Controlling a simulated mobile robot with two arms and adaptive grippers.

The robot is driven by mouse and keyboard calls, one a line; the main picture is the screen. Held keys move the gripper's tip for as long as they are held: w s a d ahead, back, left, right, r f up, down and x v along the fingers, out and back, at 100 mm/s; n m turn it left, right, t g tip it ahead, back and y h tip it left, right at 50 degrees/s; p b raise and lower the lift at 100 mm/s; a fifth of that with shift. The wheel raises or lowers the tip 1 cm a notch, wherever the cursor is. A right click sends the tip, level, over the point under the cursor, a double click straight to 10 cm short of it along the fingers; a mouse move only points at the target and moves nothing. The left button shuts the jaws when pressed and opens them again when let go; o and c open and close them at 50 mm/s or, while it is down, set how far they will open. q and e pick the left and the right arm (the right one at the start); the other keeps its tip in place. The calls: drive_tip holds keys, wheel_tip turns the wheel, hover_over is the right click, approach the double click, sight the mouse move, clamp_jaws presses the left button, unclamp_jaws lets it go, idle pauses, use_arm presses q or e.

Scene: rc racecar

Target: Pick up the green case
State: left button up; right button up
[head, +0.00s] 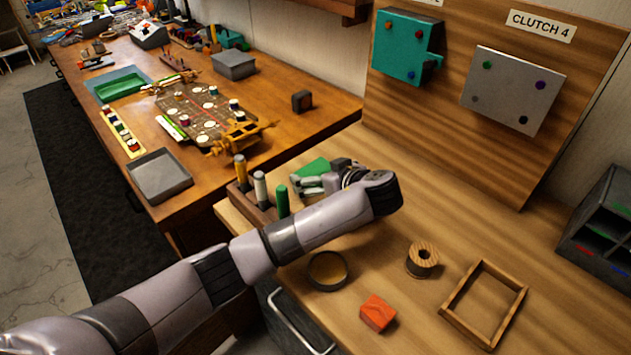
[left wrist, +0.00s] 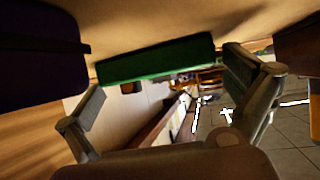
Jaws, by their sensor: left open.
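The green case (head: 313,167) lies on the near wooden table, partly hidden behind my left gripper (head: 312,184). In the left wrist view the green case (left wrist: 155,62) is a long green block lying across the space between the fingertips. My left gripper (left wrist: 165,95) is open, with one finger near each end of the case. I cannot tell whether either finger touches it. My right gripper is not in view.
A wooden holder (head: 262,212) with several upright handles stands left of the gripper. Nearer lie a round dish (head: 327,271), a spool (head: 422,259), an orange-red block (head: 378,313) and a wooden frame (head: 484,304). A dark purple thing (left wrist: 40,50) fills the wrist view's upper left.

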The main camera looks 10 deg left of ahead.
use_arm(q)
drive_tip(key=shift+w+a+f, duration=0.15)
drive_tip(key=shift+w+a, duration=0.05)
drive_tip(key=shift+s, duration=0.1)
drive_tip(key=shift+c, duration=0.4)
drive_tip(key=c, duration=0.9)
